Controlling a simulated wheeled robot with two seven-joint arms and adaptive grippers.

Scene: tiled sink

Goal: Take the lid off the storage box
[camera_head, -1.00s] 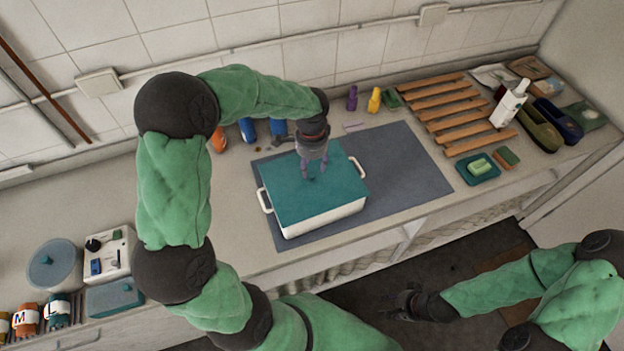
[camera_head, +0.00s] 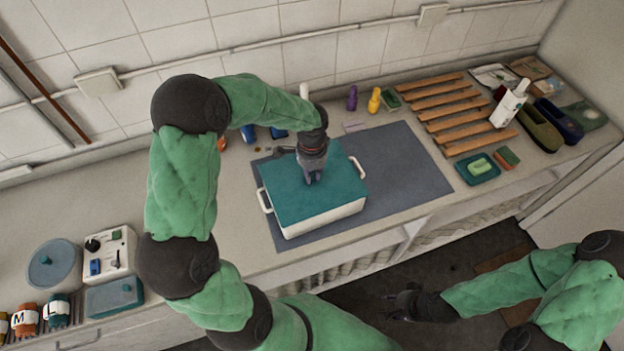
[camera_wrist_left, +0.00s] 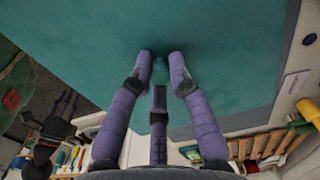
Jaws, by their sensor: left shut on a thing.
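The white storage box (camera_head: 325,220) with two side handles stands on the grey mat (camera_head: 405,170). Its flat teal lid (camera_head: 285,200) lies on top of the box. My left gripper (camera_head: 314,178) points down at the middle of the lid. In the left wrist view, its purple fingers close around the small teal lid knob (camera_wrist_left: 160,63), which is mostly hidden between the fingertips. My right gripper (camera_head: 397,303) hangs dark and small over the floor in front of the counter, away from the box; its jaws are hard to make out.
A wooden slatted rack (camera_head: 455,110) stands right of the mat, with a white bottle (camera_head: 509,103) beyond it. Small purple and yellow bottles (camera_head: 374,100) stand behind the mat. A round lidded pot (camera_head: 54,265) is far left. Counter left of the box is clear.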

